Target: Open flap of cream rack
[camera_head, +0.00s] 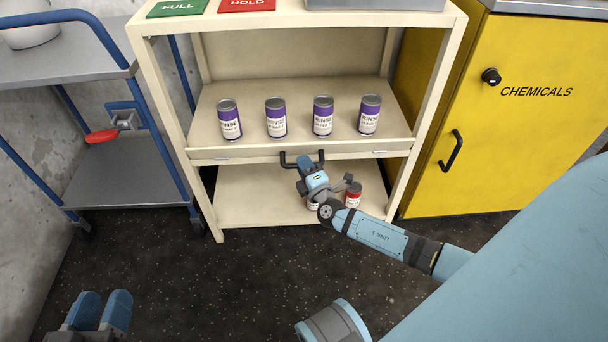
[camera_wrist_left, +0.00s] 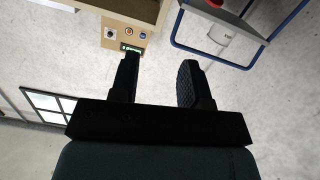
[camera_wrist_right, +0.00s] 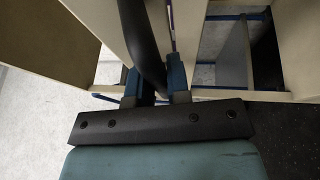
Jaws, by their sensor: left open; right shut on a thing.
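The cream rack (camera_head: 151,90) stands in front of me. Its flap (camera_head: 250,153) is a narrow cream strip along the front edge of the middle shelf, with a dark bar handle (camera_head: 288,163) at its centre. My right gripper (camera_head: 305,163) is at this handle and shut on it. In the right wrist view the dark handle bar (camera_wrist_right: 143,42) runs between the fingers (camera_wrist_right: 155,85). The gripper hides part of the handle. My left gripper (camera_head: 97,310) is open and empty low at the left; its spread fingers also show in the left wrist view (camera_wrist_left: 160,82).
Several purple-and-white RINSE cans (camera_head: 276,118) stand on the middle shelf behind the flap. A red-and-white can (camera_head: 353,195) stands on the lower shelf, near my right arm. A blue-framed cart (camera_head: 120,180) is at left, a yellow chemicals cabinet (camera_head: 500,150) at right.

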